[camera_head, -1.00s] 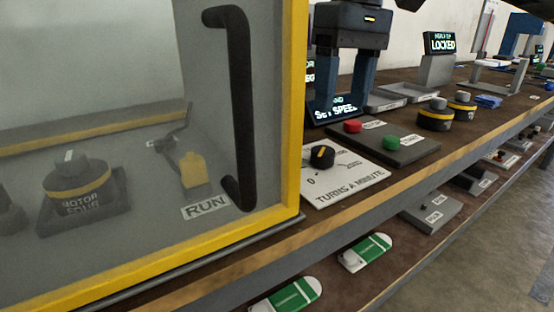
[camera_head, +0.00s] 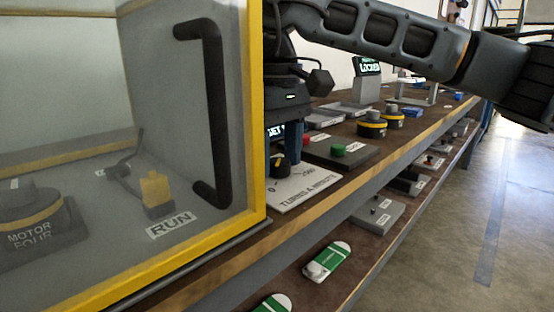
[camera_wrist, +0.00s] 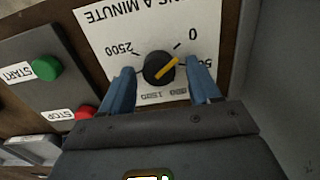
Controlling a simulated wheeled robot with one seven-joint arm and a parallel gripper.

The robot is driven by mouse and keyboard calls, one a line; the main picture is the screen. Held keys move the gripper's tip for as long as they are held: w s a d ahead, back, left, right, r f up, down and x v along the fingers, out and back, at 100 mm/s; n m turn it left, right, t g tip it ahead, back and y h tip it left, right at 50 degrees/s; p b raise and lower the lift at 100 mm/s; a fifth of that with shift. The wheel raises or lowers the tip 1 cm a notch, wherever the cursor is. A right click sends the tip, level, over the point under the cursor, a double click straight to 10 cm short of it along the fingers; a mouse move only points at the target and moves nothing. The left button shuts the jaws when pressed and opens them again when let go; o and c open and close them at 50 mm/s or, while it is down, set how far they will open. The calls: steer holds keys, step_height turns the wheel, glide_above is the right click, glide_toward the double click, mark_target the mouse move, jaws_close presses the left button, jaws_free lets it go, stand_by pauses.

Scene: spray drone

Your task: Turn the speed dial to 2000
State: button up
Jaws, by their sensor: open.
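The speed dial (camera_wrist: 158,68) is a black round knob with a yellow pointer, on a white plate (camera_wrist: 150,22) marked "TURNS A MINUTE". In the wrist view the plate is upside down. The pointer slants toward the upper right, between 0 and a partly hidden mark that looks like 500. The 2500 mark is at upper left; the 2000 mark is not visible, on the side covered by a finger. My gripper (camera_wrist: 160,82) is open, its blue fingers on either side of the dial; contact cannot be told. In the head view the dial (camera_head: 280,167) is partly hidden by a finger.
A green START button (camera_wrist: 46,68) and a red STOP button (camera_wrist: 84,113) sit on a grey panel beside the plate. A yellow-framed clear guard with a black handle (camera_head: 213,115) stands close to the left. A lit speed display (camera_head: 275,131) is behind my fingers.

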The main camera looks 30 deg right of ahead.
steer(key=shift+f, duration=0.1)
steer(key=c, duration=1)
steer(key=shift+c, duration=0.2)
steer(key=shift+m, duration=0.3)
